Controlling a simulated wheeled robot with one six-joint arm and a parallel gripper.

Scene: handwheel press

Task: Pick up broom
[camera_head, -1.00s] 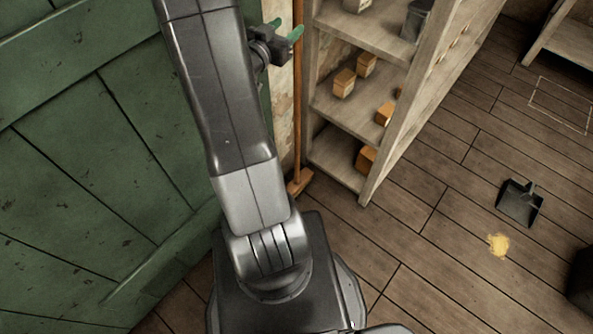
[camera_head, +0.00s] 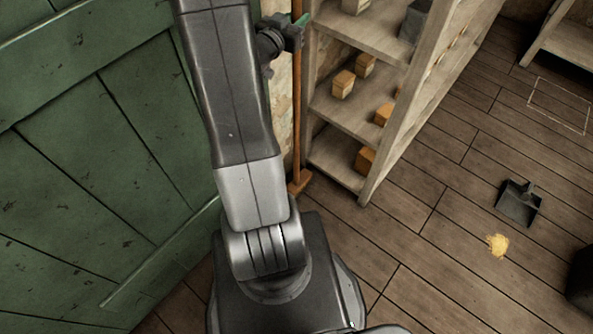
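The broom stands upright against the wall, left of the shelf. Its thin orange-brown handle (camera_head: 297,118) runs up behind my gripper, and its wooden head (camera_head: 299,182) is on the floor. My gripper (camera_head: 297,22) is at the top of the picture, at the upper part of the handle. One green fingertip shows beside the handle; the other finger is mostly hidden. I cannot tell whether the fingers are around the handle, touching it or shut on it.
A wooden shelf (camera_head: 375,185) with several small boxes stands close to the right of the broom. A green plank door (camera_head: 90,150) fills the left. A dustpan (camera_head: 519,204) and a yellow pile (camera_head: 497,246) lie on the open floor at right.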

